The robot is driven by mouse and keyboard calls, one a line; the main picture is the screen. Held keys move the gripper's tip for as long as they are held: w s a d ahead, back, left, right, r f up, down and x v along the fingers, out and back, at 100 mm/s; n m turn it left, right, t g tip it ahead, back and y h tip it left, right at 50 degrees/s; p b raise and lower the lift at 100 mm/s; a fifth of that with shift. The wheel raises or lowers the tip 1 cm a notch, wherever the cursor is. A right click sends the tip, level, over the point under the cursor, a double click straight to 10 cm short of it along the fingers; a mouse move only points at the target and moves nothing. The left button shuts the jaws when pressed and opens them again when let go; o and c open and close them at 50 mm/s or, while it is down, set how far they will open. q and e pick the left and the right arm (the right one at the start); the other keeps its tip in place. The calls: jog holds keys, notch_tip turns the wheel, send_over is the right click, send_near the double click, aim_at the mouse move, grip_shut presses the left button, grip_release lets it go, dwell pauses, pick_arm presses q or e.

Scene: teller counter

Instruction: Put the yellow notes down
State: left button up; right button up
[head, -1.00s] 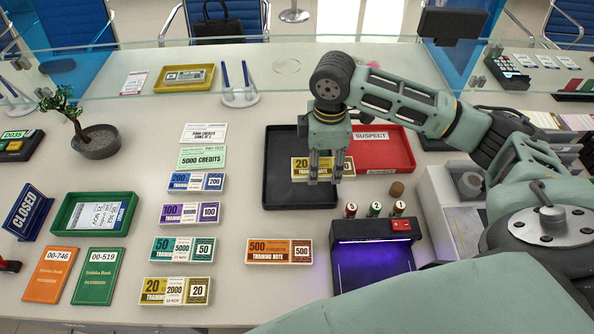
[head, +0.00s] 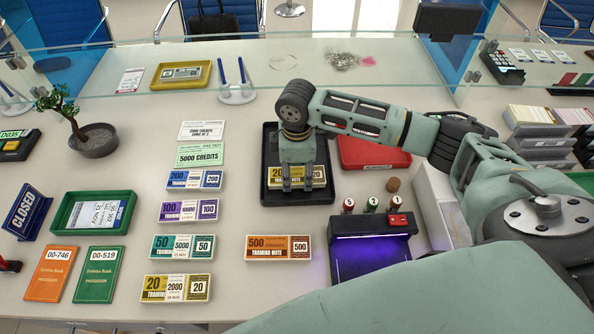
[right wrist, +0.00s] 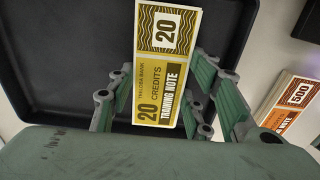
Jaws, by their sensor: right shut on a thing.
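The yellow notes (head: 312,177) are a yellow and brown bundle marked 20, in my right gripper (head: 298,187). The gripper is shut on the bundle over the black tray (head: 285,196). In the right wrist view the bundle (right wrist: 168,40) sits between the fingers (right wrist: 172,100), with the dark tray (right wrist: 70,60) behind it. I cannot tell whether the bundle touches the tray floor. Another yellow 20 bundle (head: 177,288) lies at the front of the note column. My left gripper is not in view.
The red suspect tray (head: 375,153) is right of the black tray. A purple-lit device (head: 373,249) stands in front, with several small numbered cylinders behind it. An orange 500 bundle (head: 278,248) lies left of the device. Bare counter lies between the note column and black tray.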

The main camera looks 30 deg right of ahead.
aim_at(297, 176)
jog(key=shift+f, duration=0.1)
jog(key=o, duration=1.3)
notch_tip(297, 176, up, 12)
jog(key=shift+b, duration=0.4)
